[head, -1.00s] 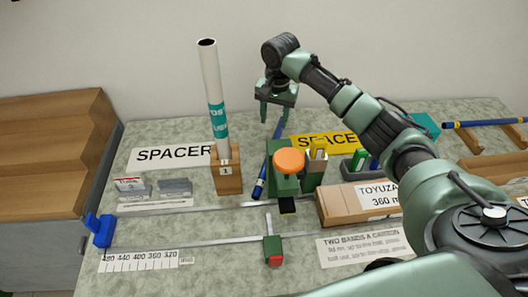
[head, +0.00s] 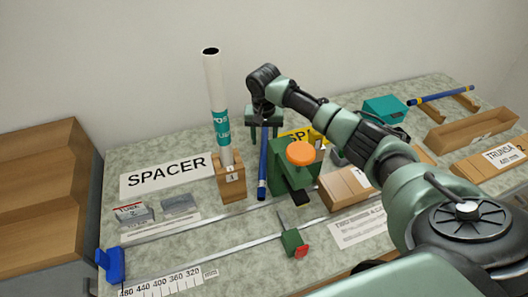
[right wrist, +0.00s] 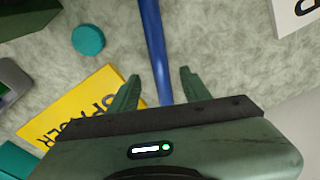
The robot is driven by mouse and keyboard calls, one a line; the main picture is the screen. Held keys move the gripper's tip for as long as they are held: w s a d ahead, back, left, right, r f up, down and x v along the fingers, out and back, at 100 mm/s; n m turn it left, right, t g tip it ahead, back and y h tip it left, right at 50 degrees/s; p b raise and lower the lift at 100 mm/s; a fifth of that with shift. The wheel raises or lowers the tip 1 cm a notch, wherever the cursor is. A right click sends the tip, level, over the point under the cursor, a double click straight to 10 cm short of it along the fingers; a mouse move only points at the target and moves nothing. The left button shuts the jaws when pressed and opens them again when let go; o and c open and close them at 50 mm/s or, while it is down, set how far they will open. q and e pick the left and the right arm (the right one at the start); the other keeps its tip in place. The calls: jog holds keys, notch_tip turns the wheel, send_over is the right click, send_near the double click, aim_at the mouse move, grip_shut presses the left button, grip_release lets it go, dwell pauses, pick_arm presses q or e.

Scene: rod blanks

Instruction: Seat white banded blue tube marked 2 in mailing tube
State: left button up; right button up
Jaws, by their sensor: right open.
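A blue tube (head: 263,165) lies on the bench beside the green fixture, with a pale band near its close end. I cannot read a mark on it. My right gripper (head: 264,132) is open over its far end. In the right wrist view the blue tube (right wrist: 152,40) runs between the spread fingers (right wrist: 160,75), with gaps at the sides. The white mailing tube (head: 214,90) with a teal label stands upright, its dark mouth up, in a wooden block (head: 232,185) marked 1. My left gripper is not in view.
A green fixture with an orange knob (head: 300,153) stands right of the blue tube. A yellow-banded blue tube (head: 440,96) rests on wooden supports at right. A SPACER sign (head: 165,175), metal rails (head: 210,256) and a blue stop (head: 114,265) are at left. Cartons (head: 345,190) lie at right.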

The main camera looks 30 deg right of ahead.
jog(key=shift+w+f, duration=0.15)
jog(key=shift+f, duration=1.4)
grip_shut()
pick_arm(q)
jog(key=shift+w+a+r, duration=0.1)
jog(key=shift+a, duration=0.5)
pick_arm(e)
jog(key=shift+r, duration=0.15)
notch_tip(320, 180, up, 22)
jog(key=r+b, duration=0.1)
notch_tip(320, 180, up, 5)
jog(key=p, duration=0.2)
send_over(264, 145)
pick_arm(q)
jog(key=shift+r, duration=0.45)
pick_arm(e)
jog(key=shift+a+f, duration=0.1)
